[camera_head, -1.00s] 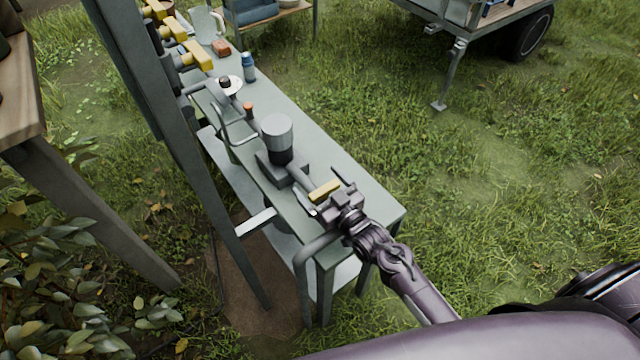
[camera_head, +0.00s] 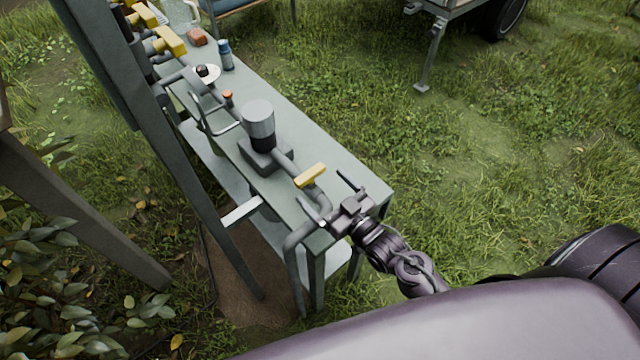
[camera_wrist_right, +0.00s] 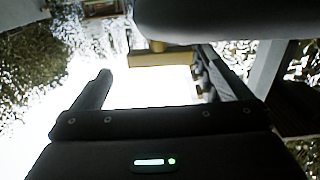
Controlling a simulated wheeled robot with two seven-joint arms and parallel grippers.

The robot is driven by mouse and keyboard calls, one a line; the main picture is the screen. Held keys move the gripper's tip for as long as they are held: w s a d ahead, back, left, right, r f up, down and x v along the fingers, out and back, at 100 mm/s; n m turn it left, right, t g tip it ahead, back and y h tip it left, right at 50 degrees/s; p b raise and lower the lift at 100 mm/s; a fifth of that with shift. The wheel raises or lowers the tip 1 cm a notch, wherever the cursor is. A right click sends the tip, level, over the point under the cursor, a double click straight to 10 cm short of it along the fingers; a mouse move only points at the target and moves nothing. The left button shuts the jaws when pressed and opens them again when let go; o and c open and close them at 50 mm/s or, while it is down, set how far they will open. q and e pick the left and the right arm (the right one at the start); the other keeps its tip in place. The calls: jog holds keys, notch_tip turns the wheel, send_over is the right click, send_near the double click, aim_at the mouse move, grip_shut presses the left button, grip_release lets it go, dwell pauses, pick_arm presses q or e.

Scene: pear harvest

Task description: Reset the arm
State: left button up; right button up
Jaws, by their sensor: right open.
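My right gripper (camera_head: 332,197) is open and empty at the near end of the narrow green-grey table (camera_head: 345,170). Its two fingers are spread apart, and in the right wrist view the gripper (camera_wrist_right: 150,85) has nothing between its fingers. A yellow lever handle (camera_head: 310,175) on the pipework lies just beyond the fingertips, apart from them. The same yellow handle (camera_wrist_right: 162,58) shows ahead of the fingers in the right wrist view, against a very bright surface. My left gripper is not in view.
A grey cylinder on a dark pump-like base (camera_head: 260,125) stands mid-table. A bent pipe (camera_head: 295,240) runs down the near end. A grey post (camera_head: 165,150) rises left; open grass lies right.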

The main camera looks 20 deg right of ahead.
dwell(0.5)
jog(key=shift+w+a+g+h, duration=0.2)
jog(key=shift+g+h, duration=0.1)
jog(key=shift+g, duration=0.2)
jog(key=s+d+r+m+g+h, duration=0.1)
jog(key=s+r+g+h, duration=0.2)
jog(key=s+g, duration=0.4)
jog(key=s+d+r+m+g+h, duration=0.1)
jog(key=s+d+r+g+h, duration=0.1)
jog(key=s+g, duration=0.5)
notch_tip(320, 180, down, 29)
jog(key=s, duration=0.3)
jog(key=s+d+f+g, duration=0.1)
jog(key=s+d+f, duration=0.2)
jog(key=s+f, duration=1.5)
jog(key=shift+s+f+n, duration=0.25)
jog(key=shift+s+n, duration=0.05)
jog(key=shift+s, duration=0.5)
